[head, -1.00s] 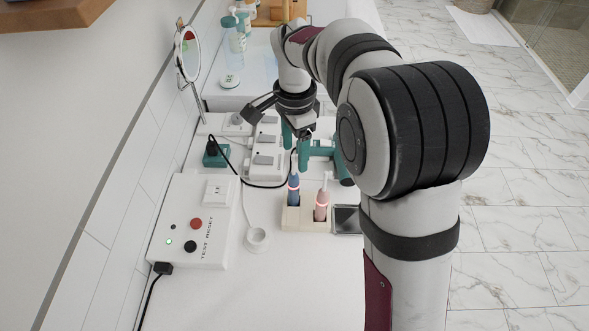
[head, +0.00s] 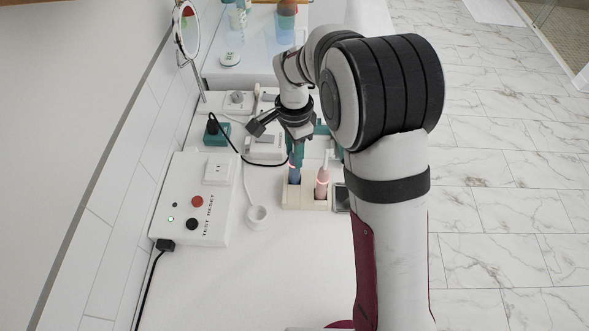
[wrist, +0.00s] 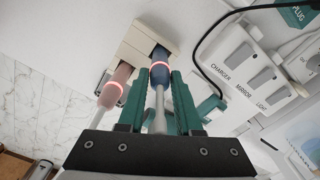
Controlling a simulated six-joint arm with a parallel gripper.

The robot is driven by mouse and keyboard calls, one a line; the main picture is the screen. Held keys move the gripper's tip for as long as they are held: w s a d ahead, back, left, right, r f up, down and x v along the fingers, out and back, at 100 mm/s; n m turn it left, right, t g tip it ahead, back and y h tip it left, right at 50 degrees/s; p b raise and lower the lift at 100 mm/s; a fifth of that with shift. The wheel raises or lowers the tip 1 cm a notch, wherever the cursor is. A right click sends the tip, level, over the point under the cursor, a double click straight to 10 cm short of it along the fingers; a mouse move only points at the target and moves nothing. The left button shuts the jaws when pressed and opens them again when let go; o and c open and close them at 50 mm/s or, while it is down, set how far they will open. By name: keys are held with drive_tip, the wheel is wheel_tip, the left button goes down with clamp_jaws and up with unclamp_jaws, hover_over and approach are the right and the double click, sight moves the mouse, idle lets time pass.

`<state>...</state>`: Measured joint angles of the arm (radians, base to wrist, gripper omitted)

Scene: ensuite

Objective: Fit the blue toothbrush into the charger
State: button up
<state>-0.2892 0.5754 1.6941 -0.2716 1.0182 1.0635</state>
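The blue toothbrush (head: 295,175) stands upright with a lit pink ring in the left slot of a cream holder (head: 306,205). My gripper (head: 298,155) is directly above and around its upper part. In the wrist view, the green fingers of my gripper (wrist: 160,85) are apart, one on each side of the blue toothbrush (wrist: 159,57), with gaps visible. The fingers partly hide the brush in the head view. A small round white base with a cord, apparently the charger (head: 257,216), lies on the counter left of the holder.
A pink toothbrush (head: 322,182) stands in the holder's right slot, close to my gripper. A white TEST/RESET box (head: 195,205) is at the left. A switched power strip (wrist: 240,75) and a black cable (head: 238,152) lie behind. The front counter is clear.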

clamp_jaws()
drive_tip(key=shift+r, duration=0.1)
idle(1.0)
wheel_tip(320, 180, up, 9)
drive_tip(key=shift+s+f, duration=0.1)
drive_tip(key=s+d+r, duration=0.2)
drive_tip(key=s+d, duration=0.1)
drive_tip(key=s, duration=0.5)
drive_tip(key=s+a+f, duration=0.1)
drive_tip(key=a+f, duration=0.9)
drive_tip(key=a, duration=0.1)
drive_tip(key=shift+s+f, duration=0.15)
drive_tip(key=shift+f, duration=0.2)
